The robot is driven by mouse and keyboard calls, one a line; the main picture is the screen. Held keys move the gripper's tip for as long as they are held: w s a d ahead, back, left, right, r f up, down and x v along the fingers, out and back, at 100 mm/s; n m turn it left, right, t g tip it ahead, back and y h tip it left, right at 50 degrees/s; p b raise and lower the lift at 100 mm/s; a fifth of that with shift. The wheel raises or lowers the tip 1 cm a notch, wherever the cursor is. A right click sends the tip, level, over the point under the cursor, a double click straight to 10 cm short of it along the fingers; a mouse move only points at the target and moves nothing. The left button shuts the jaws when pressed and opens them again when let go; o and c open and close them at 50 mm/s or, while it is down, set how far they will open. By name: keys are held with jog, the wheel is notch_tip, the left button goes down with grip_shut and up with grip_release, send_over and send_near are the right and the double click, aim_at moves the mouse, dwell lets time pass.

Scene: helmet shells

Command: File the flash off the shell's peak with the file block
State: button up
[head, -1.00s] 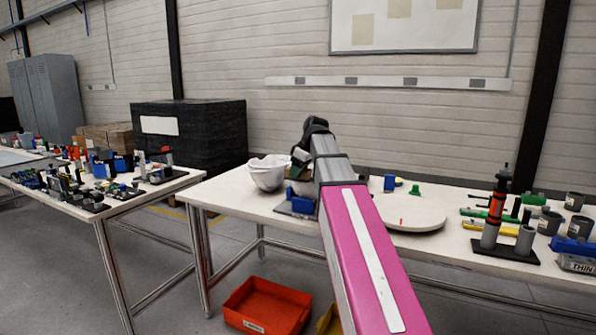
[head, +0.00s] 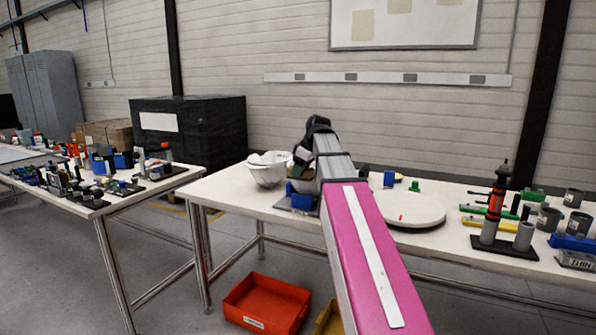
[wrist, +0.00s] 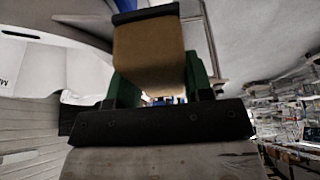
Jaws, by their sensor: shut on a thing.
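My gripper (wrist: 160,82) is shut on the file block (wrist: 148,48), a tan block with a dark strip at its far end, held between green-sided fingers in the wrist view. In the head view my gripper is mostly hidden behind my arm, at the table's left part. White helmet shells (head: 266,170) stand just left of it. A large white surface with a dark letter (wrist: 30,62), apparently a shell, fills the left of the wrist view beside the block. I cannot tell whether the block touches it. The peak and its flash cannot be made out.
A blue fixture (head: 299,197) sits on the table below my gripper. A round white disc (head: 412,211), green and yellow tools (head: 487,224) and an orange-black tool on a stand (head: 497,205) lie to the right. A red bin (head: 266,304) is on the floor.

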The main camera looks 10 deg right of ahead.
jog(key=shift+s+d, duration=0.3)
jog(key=shift+d, duration=0.1)
jog(key=shift+w+a+f, duration=0.1)
jog(key=shift+w+a, duration=0.5)
jog(key=shift+a, duration=0.25)
jog(key=shift+w+a, duration=0.6)
jog(key=shift+a, duration=0.2)
jog(key=shift+s+d+f, duration=0.1)
jog(key=shift+s+d, duration=0.5)
jog(key=shift+d, duration=0.25)
jog(key=shift+s+d, duration=0.6)
jog(key=shift+d, duration=0.2)
jog(key=shift+w+a+f, duration=0.1)
jog(key=shift+w+a, duration=0.5)
jog(key=shift+a, duration=0.25)
jog(key=shift+w+a, duration=0.6)
jog(key=shift+a, duration=0.2)
jog(key=shift+s+d+f, duration=0.1)
jog(key=shift+s+d, duration=0.55)
jog(key=shift+d, duration=0.15)
jog(key=shift+r, duration=4)
